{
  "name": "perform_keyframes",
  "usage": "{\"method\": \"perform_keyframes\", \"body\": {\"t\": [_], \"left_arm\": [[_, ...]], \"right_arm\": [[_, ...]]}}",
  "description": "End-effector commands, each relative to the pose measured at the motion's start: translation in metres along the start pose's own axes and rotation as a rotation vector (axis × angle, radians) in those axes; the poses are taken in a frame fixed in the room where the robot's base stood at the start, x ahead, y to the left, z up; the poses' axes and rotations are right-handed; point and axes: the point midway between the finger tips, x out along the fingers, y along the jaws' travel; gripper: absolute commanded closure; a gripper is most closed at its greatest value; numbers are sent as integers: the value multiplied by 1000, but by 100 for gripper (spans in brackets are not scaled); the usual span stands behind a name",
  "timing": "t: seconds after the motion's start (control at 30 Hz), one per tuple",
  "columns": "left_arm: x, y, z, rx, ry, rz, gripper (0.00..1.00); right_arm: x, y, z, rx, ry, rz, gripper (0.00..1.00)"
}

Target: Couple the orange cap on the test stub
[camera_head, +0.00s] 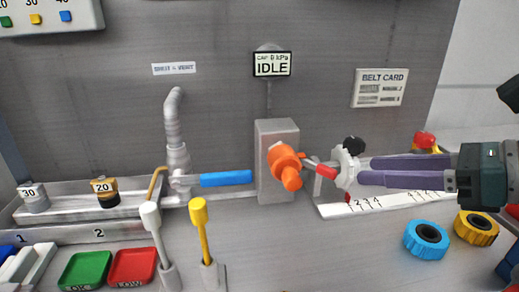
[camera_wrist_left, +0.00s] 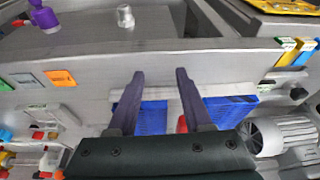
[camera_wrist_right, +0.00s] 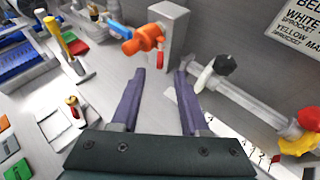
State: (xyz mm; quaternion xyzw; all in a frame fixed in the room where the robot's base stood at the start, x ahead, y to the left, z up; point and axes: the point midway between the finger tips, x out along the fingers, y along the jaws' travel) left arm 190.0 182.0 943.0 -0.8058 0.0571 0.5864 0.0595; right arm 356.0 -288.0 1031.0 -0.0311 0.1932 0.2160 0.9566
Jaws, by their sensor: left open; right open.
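The orange cap (camera_head: 284,160) sits at the front of a grey block (camera_head: 276,132), where the test stub appears to be; the stub itself is hidden. The cap has a red-tipped lever (camera_head: 322,169) pointing right. The cap also shows in the right wrist view (camera_wrist_right: 143,42), beyond the fingertips. My right gripper (camera_head: 366,170) is open, right of the cap and apart from it. Its jaws are empty in the right wrist view (camera_wrist_right: 160,74). My left gripper (camera_wrist_left: 160,73) is open and empty in the left wrist view, facing blue bins. The head view does not show it.
A white fitting with a black knob (camera_head: 353,145) stands close to the right fingertips. A blue-handled valve (camera_head: 226,178) lies left of the block. Blue (camera_head: 427,240) and yellow (camera_head: 477,228) wheels lie at front right.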

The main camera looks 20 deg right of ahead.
Motion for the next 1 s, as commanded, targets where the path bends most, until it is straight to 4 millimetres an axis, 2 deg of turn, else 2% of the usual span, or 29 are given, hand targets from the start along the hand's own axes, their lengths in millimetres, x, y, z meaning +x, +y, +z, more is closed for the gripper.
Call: {"method": "perform_keyframes", "body": {"t": [0.3,0.5,0.9,1.0], "left_arm": [[-6,-2,-2,6,0,-5,50],[-8,-3,-2,9,0,-7,50],[-8,-2,-2,9,0,-7,50],[-8,-2,-2,8,0,-6,50]], "right_arm": [[39,-1,3,-1,-4,-2,55],[57,-1,1,3,-3,-3,55],[64,0,0,1,-1,-1,55],[63,0,0,1,-1,-1,64]]}}
